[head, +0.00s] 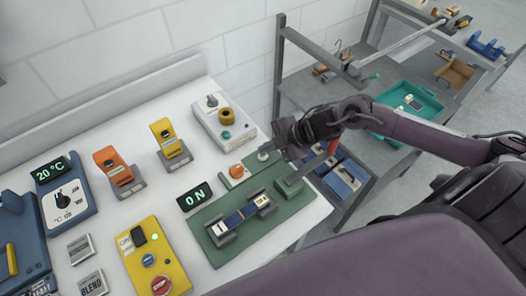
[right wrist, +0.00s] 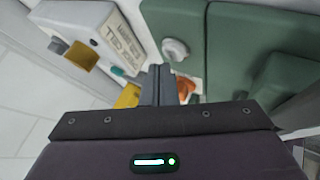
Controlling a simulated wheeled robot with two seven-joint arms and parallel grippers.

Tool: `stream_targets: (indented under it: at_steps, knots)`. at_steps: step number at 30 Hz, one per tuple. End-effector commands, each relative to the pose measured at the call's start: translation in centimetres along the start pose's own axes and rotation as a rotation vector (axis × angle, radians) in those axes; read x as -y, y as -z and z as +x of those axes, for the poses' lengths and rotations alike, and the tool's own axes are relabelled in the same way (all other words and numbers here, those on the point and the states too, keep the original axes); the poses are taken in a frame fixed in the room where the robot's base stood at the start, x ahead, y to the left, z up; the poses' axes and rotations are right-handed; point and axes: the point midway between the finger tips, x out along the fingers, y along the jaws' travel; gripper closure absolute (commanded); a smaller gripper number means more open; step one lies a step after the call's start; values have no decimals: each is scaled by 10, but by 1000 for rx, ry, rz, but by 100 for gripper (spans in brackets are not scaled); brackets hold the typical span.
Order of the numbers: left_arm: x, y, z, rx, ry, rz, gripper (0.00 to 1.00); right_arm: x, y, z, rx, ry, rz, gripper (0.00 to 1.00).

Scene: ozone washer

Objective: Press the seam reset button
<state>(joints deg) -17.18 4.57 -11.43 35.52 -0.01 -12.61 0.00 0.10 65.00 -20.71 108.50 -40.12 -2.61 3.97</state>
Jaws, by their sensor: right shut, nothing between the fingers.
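No readable label marks the seam reset button. Two candidates show: an orange round button (head: 237,171) on a small white base, and a pale round knob (head: 264,155) on the green plate (head: 205,247). My right gripper (head: 276,146) is over the table's right part, close to the pale knob. In the right wrist view its fingers (right wrist: 158,84) are shut and empty. The pale knob (right wrist: 175,50) shows just beyond the fingertips, and the orange button (right wrist: 186,87) is partly hidden beside them. I cannot tell whether the fingers touch anything. My left gripper is not in view.
A green block (head: 288,185) and a clamp fixture (head: 242,217) sit on the plate. A lit ON display (head: 194,196) and a yellow control box (head: 155,257) are further left.

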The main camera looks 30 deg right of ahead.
Motion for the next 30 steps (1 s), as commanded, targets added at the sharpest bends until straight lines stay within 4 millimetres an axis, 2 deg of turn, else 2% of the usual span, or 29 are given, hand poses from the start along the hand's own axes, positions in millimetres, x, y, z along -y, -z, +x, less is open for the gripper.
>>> stream_targets:
  at_steps: [1,14,27,30]
  knots:
    - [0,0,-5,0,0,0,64,-2,2,-3,0,0,0,100]
    - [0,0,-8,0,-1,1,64,-4,4,-6,0,-1,-1,100]
    - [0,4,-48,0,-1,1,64,-26,26,-36,-1,-1,-1,100]
    - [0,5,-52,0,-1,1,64,-29,29,-39,-1,-1,-1,100]
